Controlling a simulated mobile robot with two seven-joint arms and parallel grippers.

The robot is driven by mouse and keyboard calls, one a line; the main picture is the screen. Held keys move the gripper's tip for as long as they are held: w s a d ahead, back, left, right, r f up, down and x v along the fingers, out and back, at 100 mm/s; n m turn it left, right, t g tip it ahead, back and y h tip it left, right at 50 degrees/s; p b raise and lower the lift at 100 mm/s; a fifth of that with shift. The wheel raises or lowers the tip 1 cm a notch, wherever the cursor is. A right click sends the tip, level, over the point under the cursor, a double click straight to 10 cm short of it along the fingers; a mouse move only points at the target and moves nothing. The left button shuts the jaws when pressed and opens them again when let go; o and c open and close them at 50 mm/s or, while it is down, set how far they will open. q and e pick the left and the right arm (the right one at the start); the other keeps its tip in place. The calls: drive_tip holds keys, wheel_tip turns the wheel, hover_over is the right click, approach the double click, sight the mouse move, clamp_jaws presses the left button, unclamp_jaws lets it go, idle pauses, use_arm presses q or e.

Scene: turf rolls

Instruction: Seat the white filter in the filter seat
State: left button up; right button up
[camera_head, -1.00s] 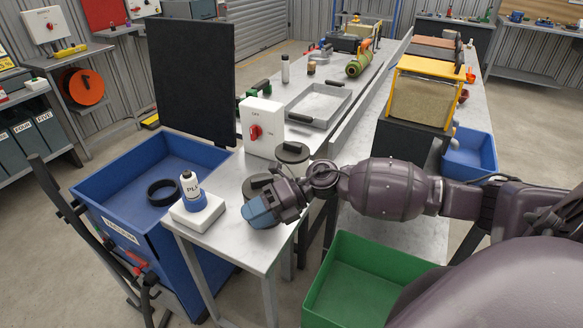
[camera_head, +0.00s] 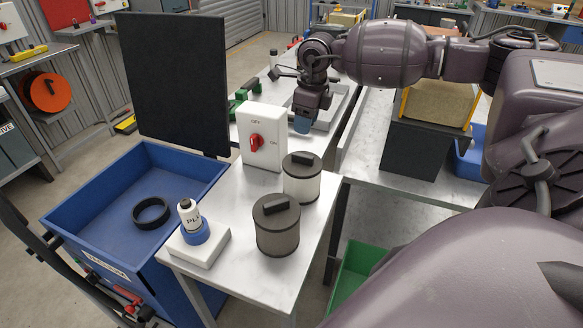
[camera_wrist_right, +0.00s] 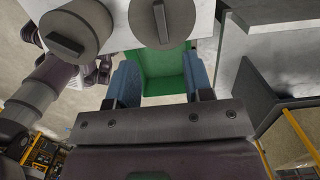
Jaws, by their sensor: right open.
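The white filter (camera_head: 302,182), a pale cylinder with a dark handled lid, stands upright on the near metal table. A grey filter (camera_head: 276,230) with a similar lid stands in front of it. In the right wrist view the white filter's lid (camera_wrist_right: 160,18) and the grey filter's lid (camera_wrist_right: 75,30) show at the top. A black ring (camera_head: 151,224), which looks like the filter seat, lies in the blue bin. My right gripper (camera_head: 303,126) points down behind the white filter, apart from it. Its blue fingers (camera_wrist_right: 160,82) are open and empty. My left gripper is not in view.
A white switch box (camera_head: 262,150) with a red knob stands behind the filters. A labelled bottle (camera_head: 190,219) stands on a white block left of them. A black upright panel (camera_head: 178,85) rises behind the blue bin (camera_head: 85,190). A green crate (camera_head: 352,275) is low beside the table.

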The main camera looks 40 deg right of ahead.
sight(303, 155)
drive_tip(key=shift+f, duration=0.55)
wheel_tip(303, 155, down, 3)
drive_tip(key=shift+a+f, duration=0.15)
drive_tip(key=shift+f, duration=0.05)
drive_tip(key=shift+w+f, duration=0.15)
drive_tip(key=shift+f, duration=0.6)
wheel_tip(303, 155, down, 5)
drive_tip(key=shift+w+r+p, duration=0.1)
drive_tip(key=shift+r+p, duration=0.1)
drive_tip(key=shift+p, duration=0.3)
clamp_jaws()
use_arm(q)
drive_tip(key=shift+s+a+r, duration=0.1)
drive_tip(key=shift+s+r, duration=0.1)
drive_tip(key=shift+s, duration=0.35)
